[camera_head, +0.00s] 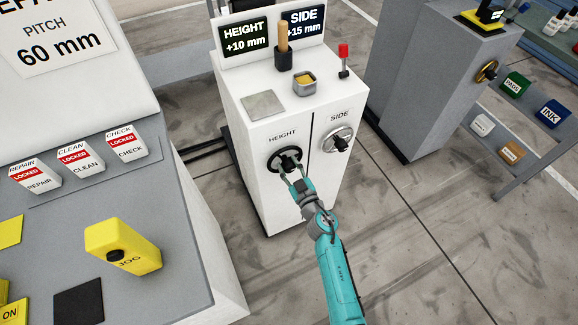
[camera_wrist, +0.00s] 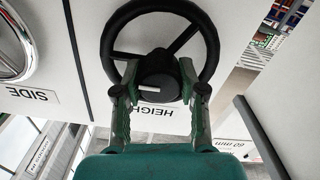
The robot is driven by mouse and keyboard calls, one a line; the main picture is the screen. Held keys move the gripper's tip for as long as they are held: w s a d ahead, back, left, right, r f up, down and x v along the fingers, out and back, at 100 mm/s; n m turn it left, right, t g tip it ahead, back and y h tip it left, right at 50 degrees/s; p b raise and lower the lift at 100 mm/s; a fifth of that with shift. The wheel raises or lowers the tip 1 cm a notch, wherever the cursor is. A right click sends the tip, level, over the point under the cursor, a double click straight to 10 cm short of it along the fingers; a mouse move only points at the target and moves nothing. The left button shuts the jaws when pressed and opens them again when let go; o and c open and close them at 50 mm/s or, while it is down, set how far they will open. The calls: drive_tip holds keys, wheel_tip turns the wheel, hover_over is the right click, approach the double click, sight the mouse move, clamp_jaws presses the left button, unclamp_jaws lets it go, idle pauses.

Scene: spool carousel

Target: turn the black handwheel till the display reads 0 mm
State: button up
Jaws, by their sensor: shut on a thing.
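The black handwheel (camera_head: 274,163) sits on the front of a white cabinet, under the word HEIGHT. In the wrist view the black handwheel (camera_wrist: 207,32) shows large, with its spokes and hub. The HEIGHT display (camera_head: 244,38) on top of the cabinet reads +10 mm. The SIDE display (camera_head: 303,25) beside it reads +15 mm.
A silver handwheel (camera_head: 338,139) marked SIDE is right of the black one. The cabinet top holds a wooden-handled tool (camera_head: 283,40), a small metal cup (camera_head: 304,84) and a red-tipped lever (camera_head: 343,58). A grey console with a yellow JOG box (camera_head: 120,243) stands left.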

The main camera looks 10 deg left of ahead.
drive_tip(key=shift+n, duration=0.4)
drive_tip(key=n, duration=0.3)
drive_tip(key=shift+a, duration=0.1)
drive_tip(key=n, duration=0.8)
drive_tip(key=shift+a+n, duration=0.1)
drive_tip(key=shift+n, duration=1.8)
drive_tip(key=shift+f, duration=0.1)
drive_tip(key=o, duration=1.1)
drive_tip(key=shift+o, duration=0.2)
